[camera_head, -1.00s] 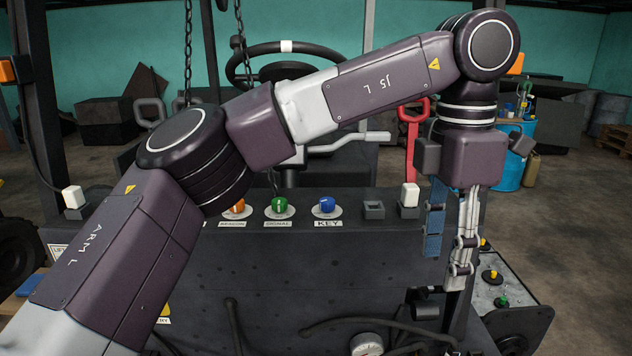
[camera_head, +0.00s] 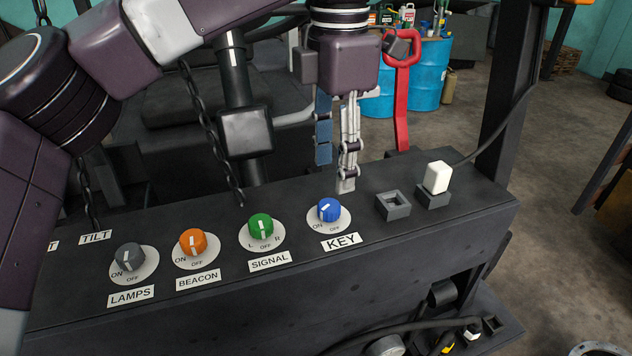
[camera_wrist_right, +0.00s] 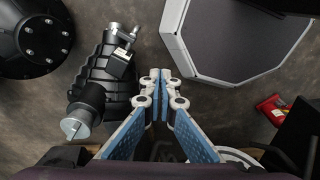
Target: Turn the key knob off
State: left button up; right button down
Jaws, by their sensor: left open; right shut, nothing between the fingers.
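The blue KEY knob (camera_head: 329,209) sits on a round white plate on the dark console, with ON at its left and OFF below it. Its white mark looks slanted toward the ON side, though it is small. My left gripper (camera_head: 334,174) hangs pointing down just above and behind the knob. Its fingers are apart with nothing between them. Contact with the knob does not show. My right gripper (camera_wrist_right: 160,76) is shut and empty in the right wrist view, over the floor, away from the console.
Green SIGNAL (camera_head: 261,226), orange BEACON (camera_head: 193,242) and grey LAMPS (camera_head: 130,256) knobs line up left of the key. A square socket (camera_head: 393,206) and a white switch (camera_head: 438,178) stand at its right. A chain (camera_head: 208,130) hangs left of my left gripper. A red handle (camera_head: 401,100) rises behind.

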aim_at(330, 204)
pick_arm(q)
jog(key=shift+s+d+f+p, duration=0.15)
jog(key=shift+f+p, duration=0.15)
jog(key=shift+f, duration=0.35)
jog(key=shift+s+a+f+p, duration=0.1)
jog(key=shift+f+p, duration=0.15)
jog(key=shift+f, duration=1.1)
jog(key=f, duration=0.1)
jog(key=f+p, duration=0.1)
jog(key=f, duration=0.1)
jog(key=shift+w+a, duration=0.25)
jog(key=shift+w, duration=0.05)
jog(key=shift+c, duration=0.8)
jog(key=c, duration=1)
pick_arm(e)
jog(key=shift+s+d+r, duration=0.2)
jog(key=shift+s+r, duration=0.2)
jog(key=shift+r, duration=0.25)
jog(key=shift+s+d+r, duration=0.2)
jog(key=shift+s+r, duration=0.15)
jog(key=shift+r, duration=0.25)
